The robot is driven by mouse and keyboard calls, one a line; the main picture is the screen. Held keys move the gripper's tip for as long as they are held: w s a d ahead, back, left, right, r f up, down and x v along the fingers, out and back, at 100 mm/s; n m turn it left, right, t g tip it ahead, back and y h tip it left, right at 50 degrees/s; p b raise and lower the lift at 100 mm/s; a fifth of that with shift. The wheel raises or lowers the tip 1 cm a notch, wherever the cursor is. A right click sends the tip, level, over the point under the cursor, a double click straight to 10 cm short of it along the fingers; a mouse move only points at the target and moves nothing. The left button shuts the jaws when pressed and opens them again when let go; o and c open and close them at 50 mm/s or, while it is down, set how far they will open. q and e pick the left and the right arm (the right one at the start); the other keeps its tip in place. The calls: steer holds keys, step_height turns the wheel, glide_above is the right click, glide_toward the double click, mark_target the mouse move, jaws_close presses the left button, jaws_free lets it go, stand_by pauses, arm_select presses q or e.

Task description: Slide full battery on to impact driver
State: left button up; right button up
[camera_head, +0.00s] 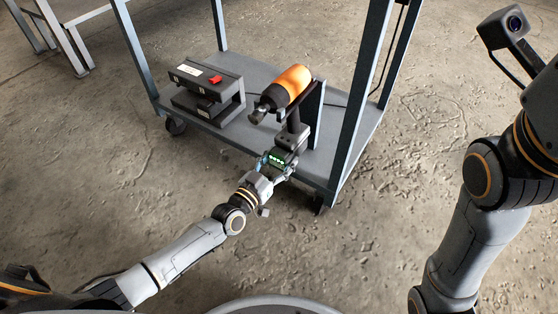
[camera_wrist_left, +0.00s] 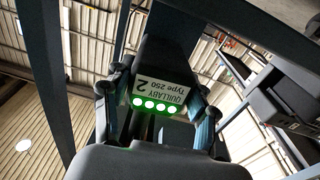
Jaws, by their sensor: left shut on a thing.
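The impact driver (camera_head: 291,85) has an orange body and a dark handle pointing down. It sits upright at a blue-grey stand on the cart's lower shelf. A dark battery (camera_head: 277,159) with several lit green lights is at the foot of the handle, held in my left gripper (camera_head: 272,168). In the left wrist view the battery's label (camera_wrist_left: 160,88) is upside down above the green lights, with the fingers of my left gripper (camera_wrist_left: 160,112) on either side. I cannot tell whether battery and driver are fully joined. My right gripper is out of view.
A dark charger (camera_head: 207,90) with a red part on top stands on the left of the grey shelf (camera_head: 258,72). Blue-grey cart posts (camera_head: 368,85) rise around the shelf. My right arm is at the right, over clear concrete floor (camera_head: 370,240).

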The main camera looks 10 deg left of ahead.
arm_select(q)
steer(key=shift+w+r, duration=0.15)
steer(key=shift+w, duration=0.05)
